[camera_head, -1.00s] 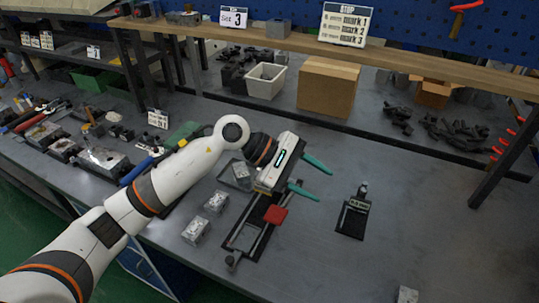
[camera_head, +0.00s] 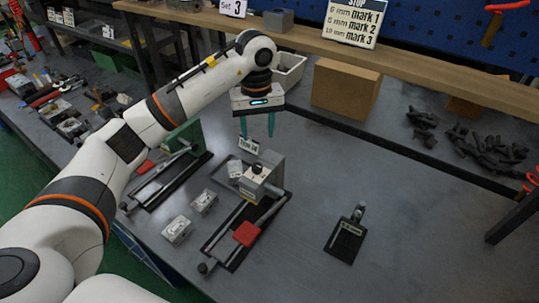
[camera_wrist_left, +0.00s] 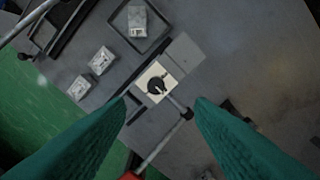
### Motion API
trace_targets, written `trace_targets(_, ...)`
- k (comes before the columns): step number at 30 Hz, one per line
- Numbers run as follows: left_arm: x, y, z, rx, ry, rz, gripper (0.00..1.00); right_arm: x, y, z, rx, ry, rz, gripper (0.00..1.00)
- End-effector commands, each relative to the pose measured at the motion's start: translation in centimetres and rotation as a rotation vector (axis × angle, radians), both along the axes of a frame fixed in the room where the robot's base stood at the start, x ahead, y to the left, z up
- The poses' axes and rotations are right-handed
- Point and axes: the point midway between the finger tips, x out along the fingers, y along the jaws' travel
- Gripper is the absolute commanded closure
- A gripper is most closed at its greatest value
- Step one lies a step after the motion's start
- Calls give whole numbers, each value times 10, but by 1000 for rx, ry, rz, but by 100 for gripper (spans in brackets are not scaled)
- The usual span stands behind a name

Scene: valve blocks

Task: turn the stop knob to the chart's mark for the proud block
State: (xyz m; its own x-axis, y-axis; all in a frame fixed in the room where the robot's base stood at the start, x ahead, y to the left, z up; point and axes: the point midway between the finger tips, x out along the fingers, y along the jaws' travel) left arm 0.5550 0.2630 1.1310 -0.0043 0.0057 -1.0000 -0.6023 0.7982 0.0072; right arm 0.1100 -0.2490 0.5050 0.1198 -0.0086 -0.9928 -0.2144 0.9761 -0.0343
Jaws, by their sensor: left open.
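The stop knob (camera_head: 258,168) is a dark knob on the pale top of a grey block at the far end of a black rail fixture. In the left wrist view the knob (camera_wrist_left: 156,86) sits on a white plate, with a light pointer line. My left gripper (camera_head: 257,133) is open and empty, teal fingers pointing down, above and apart from the knob. The chart (camera_head: 350,21) on the shelf is headed STOP and pairs millimetre values with marks 1, 2 and 3. Silver valve blocks (camera_head: 204,202) and (camera_head: 176,230) stand left of the fixture; another block (camera_head: 235,170) is behind.
A red piece (camera_head: 246,234) sits on the fixture's rail. A small black stand (camera_head: 345,240) is to the right, with clear bench around it. A cardboard box (camera_head: 345,88) and dark parts (camera_head: 486,150) lie at the back. A second rail fixture (camera_head: 165,182) is on the left.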

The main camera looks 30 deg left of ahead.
Motion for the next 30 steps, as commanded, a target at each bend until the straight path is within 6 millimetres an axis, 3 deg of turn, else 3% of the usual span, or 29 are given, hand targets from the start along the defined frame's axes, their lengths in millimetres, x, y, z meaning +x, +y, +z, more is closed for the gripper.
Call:
trace_targets(9, -2, -1, -56, -3, 7, 1, 51, -40, 19, 25, 22, 56, -4, 33)
trace_targets(16, -2, -1, -95, -4, 5, 1, 51, -29, 20, 39, 23, 40, -2, 33)
trace_targets(21, -1, 0, -110, -3, 1, 0, 51, -17, 16, 43, 20, 23, -1, 33)
trace_targets(30, -1, 0, -113, -2, 0, 0, 51, -21, 12, 43, 15, 29, -3, 33)
